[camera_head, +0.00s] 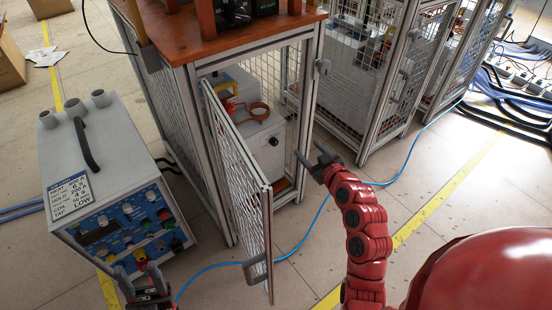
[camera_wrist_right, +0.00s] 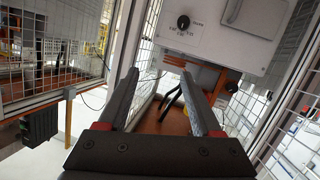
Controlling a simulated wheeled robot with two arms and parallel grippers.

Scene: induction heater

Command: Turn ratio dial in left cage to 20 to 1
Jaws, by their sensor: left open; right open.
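The left cage (camera_head: 309,95) has a wooden top, and its mesh door (camera_head: 240,165) stands open. Inside is a white box with a coil on it, and the black ratio dial (camera_head: 273,141) is on its front. In the right wrist view the dial (camera_wrist_right: 183,21) is at the top, with small labels around it that I cannot read. My right gripper (camera_head: 311,153) is open and empty, at the cage opening right of the dial and apart from it. My left gripper (camera_head: 140,272) is open and empty in front of the heater unit at the lower left.
A grey heater unit (camera_head: 95,150) with a control panel stands left of the cage. The open door lies between my two grippers. More mesh cages (camera_head: 370,90) stand behind on the right. A blue cable (camera_head: 312,225) crosses the floor.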

